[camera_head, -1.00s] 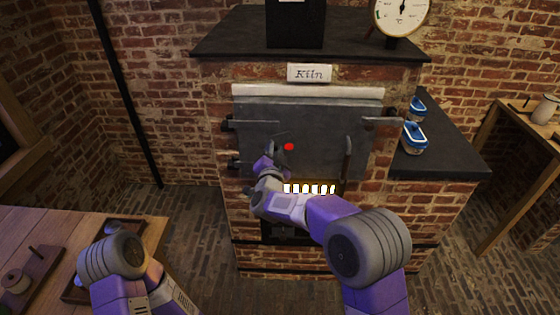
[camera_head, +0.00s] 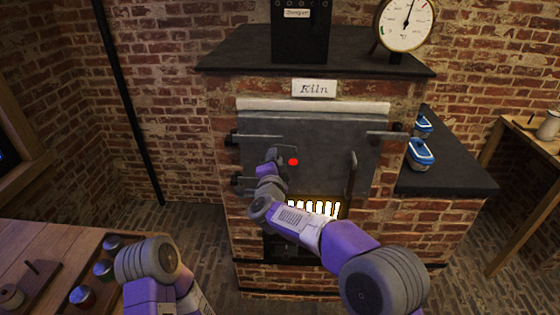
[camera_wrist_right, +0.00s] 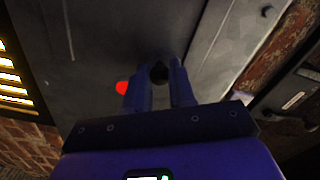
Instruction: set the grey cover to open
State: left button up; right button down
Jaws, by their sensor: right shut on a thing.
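The kiln's grey metal door (camera_head: 325,135) is upright in its brick front. A round red spot (camera_head: 293,161) shows on it, left of centre. Beside and above the spot is a small grey piece (camera_head: 288,151), apparently the grey cover; its outline is hard to make out. My right gripper (camera_head: 275,156) is at the cover, just left of the red spot. In the right wrist view its fingers (camera_wrist_right: 160,88) are shut on a dark knob (camera_wrist_right: 158,73), and the red spot (camera_wrist_right: 122,87) shows beside the left finger. My left gripper is out of view; only its arm shows.
A vertical handle (camera_head: 352,172) stands out at the door's right. Glowing slots (camera_head: 314,208) lie below the door. Blue-and-white jars (camera_head: 421,153) stand on the dark shelf at the right. A wooden table (camera_head: 50,240) with jars is at lower left.

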jog(key=c, duration=0.9)
grip_release()
jog(key=shift+c, duration=0.2)
jog(key=s, duration=0.7)
jog(key=shift+s+d, duration=0.15)
jog(key=shift+s, duration=0.15)
jog(key=shift+p, duration=0.3)
